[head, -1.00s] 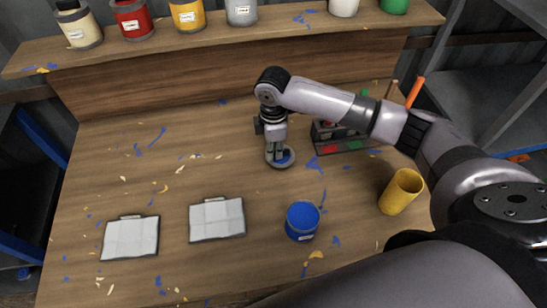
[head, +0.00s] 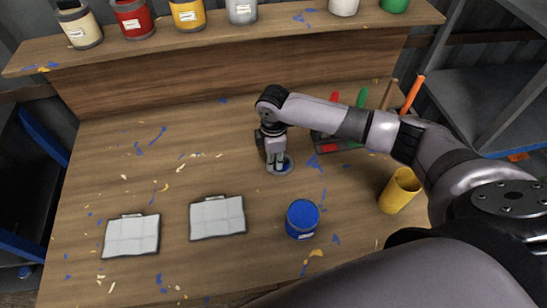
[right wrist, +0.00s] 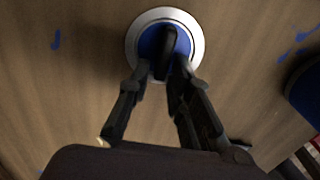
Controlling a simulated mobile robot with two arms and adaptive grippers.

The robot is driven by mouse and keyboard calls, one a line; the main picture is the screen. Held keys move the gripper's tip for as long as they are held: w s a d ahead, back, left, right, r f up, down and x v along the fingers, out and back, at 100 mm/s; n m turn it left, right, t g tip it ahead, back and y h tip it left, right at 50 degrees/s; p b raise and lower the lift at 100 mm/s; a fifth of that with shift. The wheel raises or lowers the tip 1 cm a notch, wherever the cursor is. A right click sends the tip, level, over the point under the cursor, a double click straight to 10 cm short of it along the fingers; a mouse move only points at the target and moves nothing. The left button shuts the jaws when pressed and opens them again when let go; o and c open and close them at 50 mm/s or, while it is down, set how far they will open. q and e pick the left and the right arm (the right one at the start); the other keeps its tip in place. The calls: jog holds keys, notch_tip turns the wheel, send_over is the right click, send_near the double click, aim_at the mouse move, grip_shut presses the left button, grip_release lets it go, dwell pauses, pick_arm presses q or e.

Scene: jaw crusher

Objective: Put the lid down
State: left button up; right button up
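The lid (head: 287,170) is a round disc with a pale grey rim and a blue middle, low over the table or resting on it. I cannot tell whether it touches the wood. In the right wrist view the lid (right wrist: 195,34) has a dark upright handle across its middle. My right gripper (head: 276,166) is right above the lid, pointing down. In the right wrist view its fingers (right wrist: 162,68) come together on both sides of the handle and seem shut on it. My left gripper is not in view.
A blue can (head: 302,218) stands in front of the lid, and a yellow cup (head: 399,190) stands to the right. A tool rack (head: 326,145) is behind the arm. Two pale pads (head: 131,236) (head: 217,217) lie at front left. Paint cans (head: 187,15) line the back shelf. The left-middle table is clear.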

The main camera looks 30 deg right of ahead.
jog(key=shift+o, duration=0.7)
notch_tip(320, 180, up, 12)
jog(key=b, duration=0.1)
jog(key=shift+r, duration=0.2)
dwell(0.3)
